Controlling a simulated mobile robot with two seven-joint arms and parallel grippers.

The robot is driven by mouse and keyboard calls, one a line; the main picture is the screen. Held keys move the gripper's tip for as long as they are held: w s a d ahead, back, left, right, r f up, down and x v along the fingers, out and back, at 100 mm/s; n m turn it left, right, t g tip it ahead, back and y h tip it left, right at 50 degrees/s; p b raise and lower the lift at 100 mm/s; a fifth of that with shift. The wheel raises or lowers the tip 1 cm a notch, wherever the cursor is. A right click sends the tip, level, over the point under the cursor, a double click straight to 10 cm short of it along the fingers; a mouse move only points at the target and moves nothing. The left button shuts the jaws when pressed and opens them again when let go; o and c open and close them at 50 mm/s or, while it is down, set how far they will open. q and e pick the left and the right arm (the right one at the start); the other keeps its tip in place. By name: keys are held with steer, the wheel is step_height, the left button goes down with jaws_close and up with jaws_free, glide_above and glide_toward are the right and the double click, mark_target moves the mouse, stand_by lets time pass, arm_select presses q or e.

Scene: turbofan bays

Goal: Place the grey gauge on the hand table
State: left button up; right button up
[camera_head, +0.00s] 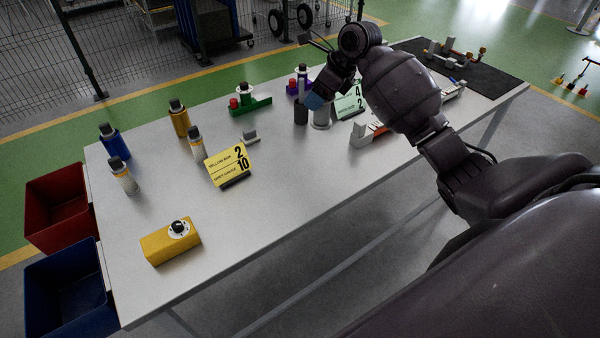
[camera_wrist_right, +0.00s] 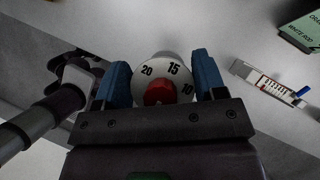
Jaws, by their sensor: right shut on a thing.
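My right gripper (camera_head: 318,101), with blue finger pads, is over the far middle of the white table (camera_head: 290,190). It is shut on a round gauge whose white dial (camera_wrist_right: 162,75) with a red knob faces the right wrist camera between the pads (camera_wrist_right: 161,84). A grey cylinder (camera_head: 321,120) shows just under the fingers in the head view and looks like the gauge's body. I cannot tell whether its base touches the table. My left gripper is not in view.
A yellow number card (camera_head: 228,166), a yellow box with a knob (camera_head: 171,241), several bottles and a green part (camera_head: 250,105) stand on the table. A green card (camera_head: 350,102) is close to the gripper. Red (camera_head: 58,208) and blue (camera_head: 68,290) bins flank the left edge. The front middle is clear.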

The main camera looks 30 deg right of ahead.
steer(key=shift+w+a, duration=0.2)
steer(key=shift+w+f, duration=0.1)
steer(key=shift+f, duration=9.85)
steer(key=o, duration=1.1)
steer(key=shift+f, duration=0.1)
steer(key=shift+o, duration=0.2)
